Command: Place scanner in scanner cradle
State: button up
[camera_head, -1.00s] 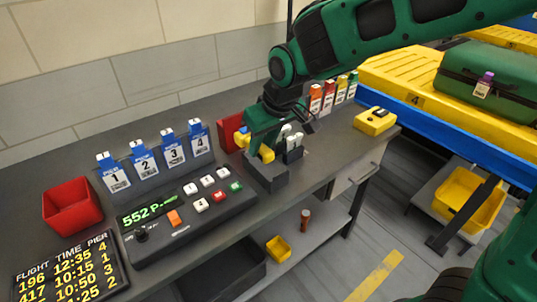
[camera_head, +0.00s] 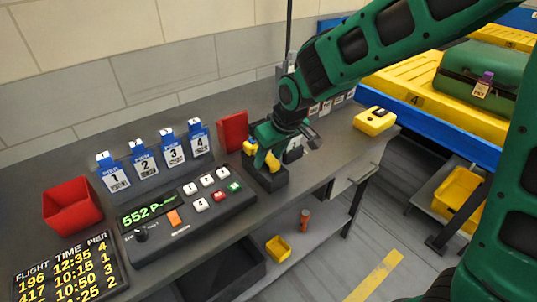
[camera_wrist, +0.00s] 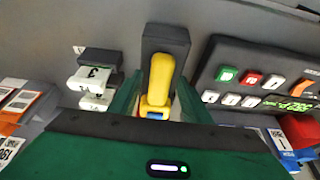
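The yellow scanner (camera_head: 272,162) is at the dark scanner cradle (camera_head: 267,181) on the desk, its blue-marked head on the upper left. In the wrist view the scanner (camera_wrist: 160,78) points up the picture over the dark cradle (camera_wrist: 165,42), in line with it. How deep it sits in the cradle cannot be seen. My gripper (camera_head: 264,146) points down over the cradle. In the wrist view its green fingers (camera_wrist: 160,92) stand on either side of the scanner; whether they press on it cannot be made out.
A keypad console (camera_head: 190,208) stands left of the cradle, numbered tag holders (camera_head: 158,158) behind it. A red upright holder (camera_head: 233,131) is behind the cradle. A yellow device (camera_head: 375,121) lies on the right. A red bin (camera_head: 72,205) is far left.

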jog(key=shift+r, duration=0.2)
jog(key=v, duration=1.2)
jog(key=shift+f, duration=0.15)
jog(key=s+d+f+m+g+h, duration=0.1)
jog(key=s+d+m, duration=0.25)
jog(key=d, duration=0.85)
jog(key=s+d+f+m+h, duration=0.1)
jog(key=s+d+m, duration=0.25)
jog(key=d, duration=0.75)
jog(key=s+d+f+m+g, duration=0.1)
jog(key=s+d+m, duration=0.2)
jog(key=s+d, duration=0.3)
jog(key=s+d+f+m+g, duration=0.1)
jog(key=s+d, duration=0.4)
jog(key=s, duration=0.6)
jog(key=shift+s+d+f+m+g, duration=0.35)
jog(key=shift+f+m, duration=0.3)
jog(key=shift+m, duration=0.45)
